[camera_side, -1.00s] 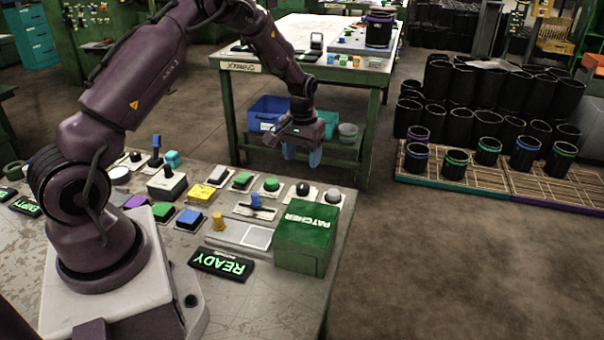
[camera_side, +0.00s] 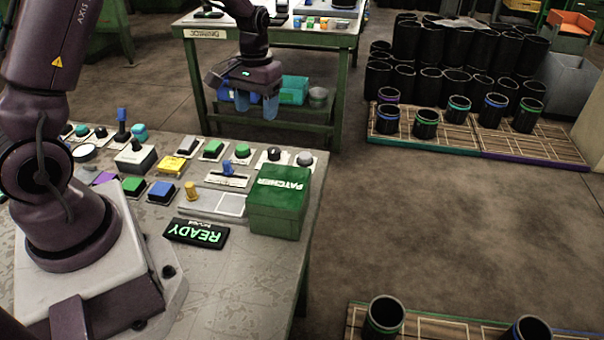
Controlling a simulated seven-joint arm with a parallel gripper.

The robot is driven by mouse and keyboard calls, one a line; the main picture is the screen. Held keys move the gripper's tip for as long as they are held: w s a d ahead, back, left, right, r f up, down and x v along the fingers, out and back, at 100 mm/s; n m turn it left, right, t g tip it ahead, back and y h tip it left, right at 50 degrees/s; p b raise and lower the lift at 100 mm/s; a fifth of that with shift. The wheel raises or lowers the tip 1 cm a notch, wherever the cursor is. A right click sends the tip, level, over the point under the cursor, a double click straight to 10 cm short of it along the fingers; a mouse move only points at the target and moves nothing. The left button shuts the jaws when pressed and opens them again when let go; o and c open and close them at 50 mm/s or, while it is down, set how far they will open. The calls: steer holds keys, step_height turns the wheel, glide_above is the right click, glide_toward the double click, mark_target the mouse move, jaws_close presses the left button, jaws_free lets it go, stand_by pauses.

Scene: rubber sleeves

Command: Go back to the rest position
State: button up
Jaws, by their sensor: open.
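My gripper (camera_side: 256,106) hangs in the air in front of the far green table, above and beyond the control bench as seen here. Its two blue fingers point down and stand apart with nothing between them. It touches nothing that I can see. The green PATCHER box (camera_side: 278,203) sits on the right end of the bench (camera_side: 255,275), below and a little right of the gripper in the picture. The black READY sign (camera_side: 196,233) with green letters lies in front of it.
Black sleeves (camera_side: 445,85) crowd the back right. Pallets with banded sleeves stand on the floor, one at the bottom right (camera_side: 450,328). The floor between is clear.

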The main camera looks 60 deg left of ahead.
steer(key=s+d+r+m+t, duration=0.5)
steer(key=s+d+r, duration=0.9)
steer(key=s+r, duration=0.3)
steer(key=shift+s+d+r+t, duration=0.2)
steer(key=shift+d+r+t, duration=0.2)
steer(key=shift+t, duration=0.2)
